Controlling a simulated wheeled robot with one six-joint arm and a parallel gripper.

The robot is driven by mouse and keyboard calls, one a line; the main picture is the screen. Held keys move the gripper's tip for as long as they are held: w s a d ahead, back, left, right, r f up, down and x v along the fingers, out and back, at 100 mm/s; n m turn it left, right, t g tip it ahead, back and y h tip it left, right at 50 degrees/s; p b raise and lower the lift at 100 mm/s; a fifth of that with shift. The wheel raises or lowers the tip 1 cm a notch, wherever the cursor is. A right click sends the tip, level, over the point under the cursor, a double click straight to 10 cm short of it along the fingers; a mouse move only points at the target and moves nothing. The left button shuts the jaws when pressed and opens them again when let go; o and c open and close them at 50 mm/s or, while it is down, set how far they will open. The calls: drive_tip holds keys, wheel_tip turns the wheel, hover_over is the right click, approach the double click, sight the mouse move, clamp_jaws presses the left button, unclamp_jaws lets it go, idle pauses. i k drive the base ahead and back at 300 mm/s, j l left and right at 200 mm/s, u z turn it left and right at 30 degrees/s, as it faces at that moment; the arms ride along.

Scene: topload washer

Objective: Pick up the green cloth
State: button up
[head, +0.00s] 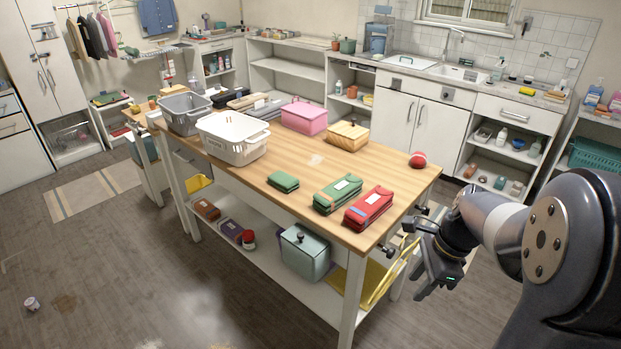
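A small folded green cloth (283,182) lies flat on the wooden top of the long table (230,176), near its front edge. To its right on the same table is a larger green folded bundle (338,193) with a white label. My gripper (436,287) hangs off the right end of the table, below the tabletop level, well apart from the green cloth. I see nothing held in it, but its fingers are too small and dark to tell their opening.
A red bundle (369,208) lies right of the larger green one. A white basket (233,138), grey basket (186,112), pink box (304,116), wooden box (347,135) and red ball (417,160) stand on the table. The floor in front is mostly clear.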

sight(285, 182)
drive_tip(key=i+j+z, duration=0.2)
drive_tip(key=j+z, duration=0.15)
drive_tip(key=i+j+z, duration=0.15)
drive_tip(key=j+z, duration=0.2)
drive_tip(key=i+j+z, duration=0.1)
drive_tip(key=j+z, duration=0.25)
drive_tip(key=j, duration=0.15)
drive_tip(key=i+j, duration=0.1)
drive_tip(key=j, duration=0.75)
drive_tip(key=i+j+z, duration=0.1)
drive_tip(key=j, duration=0.8)
drive_tip(key=i+j+z, duration=0.1)
drive_tip(key=j, duration=0.75)
